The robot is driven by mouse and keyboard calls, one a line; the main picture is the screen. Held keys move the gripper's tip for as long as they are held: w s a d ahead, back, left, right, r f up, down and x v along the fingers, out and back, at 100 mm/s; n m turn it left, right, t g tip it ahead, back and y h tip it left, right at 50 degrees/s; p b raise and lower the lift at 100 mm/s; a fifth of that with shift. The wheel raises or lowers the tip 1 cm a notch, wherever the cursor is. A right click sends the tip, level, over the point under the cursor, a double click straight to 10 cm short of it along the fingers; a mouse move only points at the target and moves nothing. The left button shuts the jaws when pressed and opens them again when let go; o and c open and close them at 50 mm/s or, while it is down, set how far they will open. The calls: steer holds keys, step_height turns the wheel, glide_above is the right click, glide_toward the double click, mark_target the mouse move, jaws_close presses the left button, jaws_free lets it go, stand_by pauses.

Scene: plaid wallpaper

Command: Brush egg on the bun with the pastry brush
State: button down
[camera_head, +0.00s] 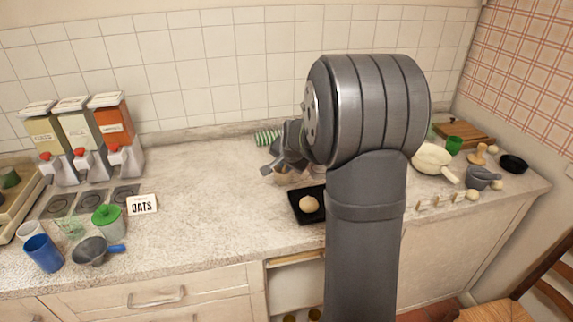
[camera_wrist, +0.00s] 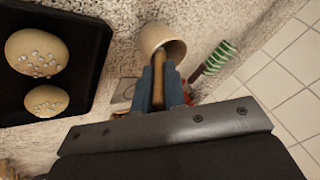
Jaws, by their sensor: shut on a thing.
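My gripper (camera_wrist: 158,88) is shut on a wooden handle, apparently of the pastry brush (camera_wrist: 159,66). The brush's far end goes into the mouth of a beige cup (camera_wrist: 149,36), and its bristles are hidden. In the wrist view two round buns with white grains, a larger one (camera_wrist: 36,53) and a smaller one (camera_wrist: 46,101), lie on a black tray (camera_wrist: 88,62) left of the gripper. In the head view my gripper (camera_head: 278,164) is over the back of the counter, behind the tray (camera_head: 296,216); one bun (camera_head: 309,204) shows there. No egg can be made out.
In the head view, dispensers (camera_head: 85,140), an oats card (camera_head: 142,204) and cups are left; a white pan (camera_head: 433,160) and mortar (camera_head: 482,177) are right. The counter left of the tray is clear.

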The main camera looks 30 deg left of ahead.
stand_by(0.4)
steer(key=shift+r, duration=3.5)
